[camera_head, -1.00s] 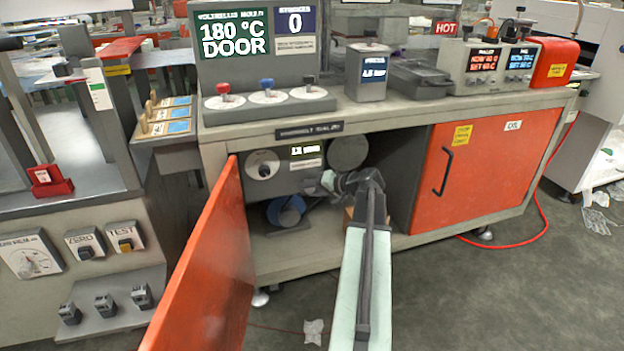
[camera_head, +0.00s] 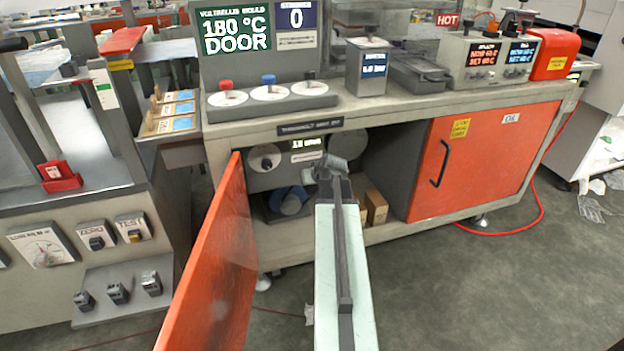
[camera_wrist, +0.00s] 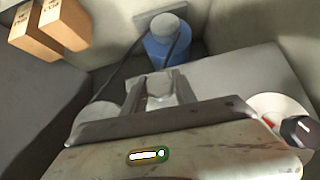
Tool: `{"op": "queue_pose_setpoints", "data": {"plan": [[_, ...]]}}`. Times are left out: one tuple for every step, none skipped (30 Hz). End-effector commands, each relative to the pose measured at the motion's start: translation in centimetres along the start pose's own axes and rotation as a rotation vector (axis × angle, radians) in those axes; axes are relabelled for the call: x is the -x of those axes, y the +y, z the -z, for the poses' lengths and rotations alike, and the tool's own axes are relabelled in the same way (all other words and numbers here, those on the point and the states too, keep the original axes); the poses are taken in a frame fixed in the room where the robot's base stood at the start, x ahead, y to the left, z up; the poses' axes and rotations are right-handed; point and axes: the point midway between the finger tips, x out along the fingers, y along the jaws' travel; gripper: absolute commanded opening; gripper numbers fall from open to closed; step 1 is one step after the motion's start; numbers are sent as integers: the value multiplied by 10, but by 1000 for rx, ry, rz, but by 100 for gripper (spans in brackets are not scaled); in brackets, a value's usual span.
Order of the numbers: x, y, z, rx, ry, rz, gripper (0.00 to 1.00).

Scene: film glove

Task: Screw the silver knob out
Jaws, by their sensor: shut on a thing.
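The silver knob (camera_wrist: 160,84) shows in the wrist view as a small rounded grey piece. My gripper (camera_wrist: 159,92) has one finger on each side of it and is shut on it. In the head view my gripper (camera_head: 328,170) is at the open cabinet under the bench, in front of the machine panel, and the knob cannot be made out there. Whether the knob still sits in its thread cannot be told.
The orange door (camera_head: 210,265) stands open left of my arm. A blue motor-like part (camera_head: 290,200) and a dial (camera_head: 264,158) are inside the cabinet. Cardboard boxes (camera_head: 375,207) stand right of my arm. A closed orange door (camera_head: 480,160) is farther right.

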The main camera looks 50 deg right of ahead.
Motion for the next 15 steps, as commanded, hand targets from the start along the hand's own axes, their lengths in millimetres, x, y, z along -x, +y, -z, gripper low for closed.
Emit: {"op": "queue_pose_setpoints", "data": {"plan": [[0, 0, -2, 13, -5, -11, 0], [0, 0, -1, 20, -4, -18, 0], [0, 0, -1, 28, -4, -26, 0], [0, 0, -1, 33, -5, -31, 0], [0, 0, -1, 37, -5, -35, 0], [0, 0, -1, 41, -5, -40, 0], [0, 0, -1, 45, -5, -43, 0], [0, 1, -1, 47, -5, -46, 0], [0, 1, -1, 50, -5, -49, 0], [0, 1, -1, 51, -5, -50, 0], [0, 1, -1, 51, -5, -51, 0], [0, 1, -1, 52, -5, -52, 0], [0, 1, -1, 52, -5, -53, 0], [0, 1, -1, 52, -5, -53, 0], [0, 2, -1, 52, -5, -53, 0]]}}
